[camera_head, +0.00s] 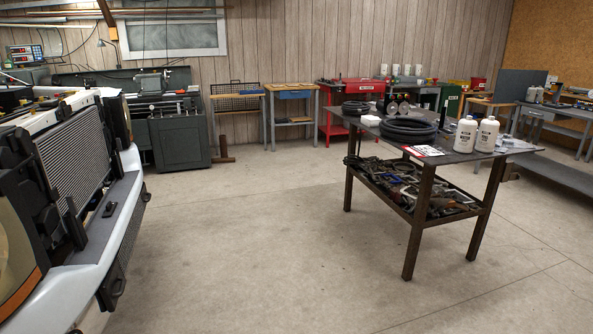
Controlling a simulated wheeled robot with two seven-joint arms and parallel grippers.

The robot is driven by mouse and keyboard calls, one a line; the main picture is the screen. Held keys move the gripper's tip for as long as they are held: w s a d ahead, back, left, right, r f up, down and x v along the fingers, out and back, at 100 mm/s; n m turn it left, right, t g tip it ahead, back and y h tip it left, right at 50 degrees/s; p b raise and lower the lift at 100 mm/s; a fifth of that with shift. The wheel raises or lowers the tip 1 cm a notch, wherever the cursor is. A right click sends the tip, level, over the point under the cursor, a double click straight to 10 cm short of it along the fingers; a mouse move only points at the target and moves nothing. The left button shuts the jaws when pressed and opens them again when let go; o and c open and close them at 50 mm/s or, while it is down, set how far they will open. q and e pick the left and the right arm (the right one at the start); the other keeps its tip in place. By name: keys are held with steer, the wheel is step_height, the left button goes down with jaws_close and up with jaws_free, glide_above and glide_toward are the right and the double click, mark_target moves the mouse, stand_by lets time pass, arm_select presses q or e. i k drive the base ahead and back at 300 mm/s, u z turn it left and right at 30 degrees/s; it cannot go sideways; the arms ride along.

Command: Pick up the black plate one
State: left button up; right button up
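Neither of my grippers shows in the head view. No thing is clearly marked as the black plate one, so I cannot tell which it is. The partly stripped front of a pickup stands at the left, with its silver bumper (62,283) and an exposed radiator (78,158). A small flat black piece (109,210) lies on the dark top strip of the bumper. A dark part (112,287) hangs below the bumper's near side.
A dark metal table (462,156) at the right holds coiled black hoses (408,129), two white bottles (487,134) and a paper sheet (422,151). Its lower shelf is full of loose parts. Machines and benches line the back wall. The concrete floor (250,240) between is clear.

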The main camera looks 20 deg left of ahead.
mark_target(110, 206)
steer(key=u, duration=0.25)
steer(key=i, duration=2.4)
steer(key=u, duration=0.85)
steer(key=i, duration=2.05)
steer(key=u, duration=2.2)
steer(key=i, duration=0.9)
steer(key=u, duration=0.75)
